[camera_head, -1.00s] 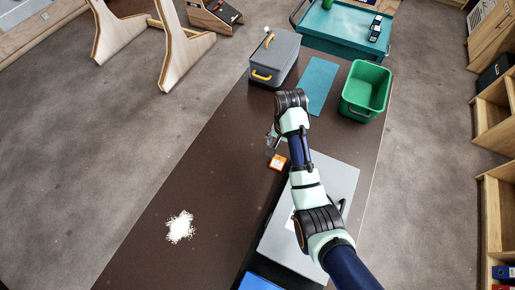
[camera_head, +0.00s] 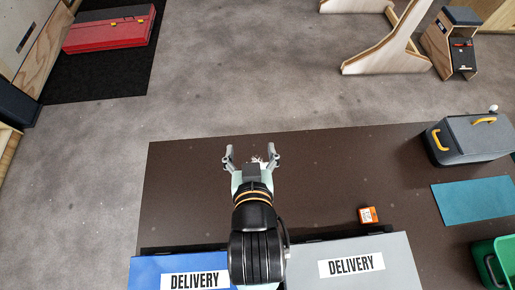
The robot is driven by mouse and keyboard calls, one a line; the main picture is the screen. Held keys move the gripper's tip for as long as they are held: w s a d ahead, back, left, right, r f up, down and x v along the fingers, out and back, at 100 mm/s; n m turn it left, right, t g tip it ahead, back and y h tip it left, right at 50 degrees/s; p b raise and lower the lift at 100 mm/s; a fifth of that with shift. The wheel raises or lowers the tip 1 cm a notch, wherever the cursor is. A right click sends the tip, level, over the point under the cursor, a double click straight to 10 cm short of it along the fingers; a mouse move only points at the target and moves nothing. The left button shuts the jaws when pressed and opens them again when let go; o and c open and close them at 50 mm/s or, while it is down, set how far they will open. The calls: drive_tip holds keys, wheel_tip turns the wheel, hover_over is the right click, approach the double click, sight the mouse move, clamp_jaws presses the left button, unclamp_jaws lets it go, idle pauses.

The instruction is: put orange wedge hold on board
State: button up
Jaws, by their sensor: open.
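My gripper (camera_head: 250,158) is open and empty over the dark brown table, with its two fingers spread toward the far edge. A small orange block (camera_head: 367,215) with a white label lies on the table to the right of my gripper, well apart from it. I cannot tell whether it is the orange wedge hold; it looks boxy. No other orange piece shows. I cannot identify the board for certain; a plywood panel (camera_head: 27,35) stands at the upper left edge of the view.
On the table (camera_head: 185,205) are a blue DELIVERY case (camera_head: 150,275), a grey DELIVERY case (camera_head: 398,265), a grey toolbox (camera_head: 465,145), a teal mat (camera_head: 475,202) and a green bin (camera_head: 485,265).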

drive_tip(key=shift+o, duration=0.5)
drive_tip(key=shift+a+r, duration=0.15)
drive_tip(key=shift+r, duration=0.05)
drive_tip(key=shift+f, duration=0.1)
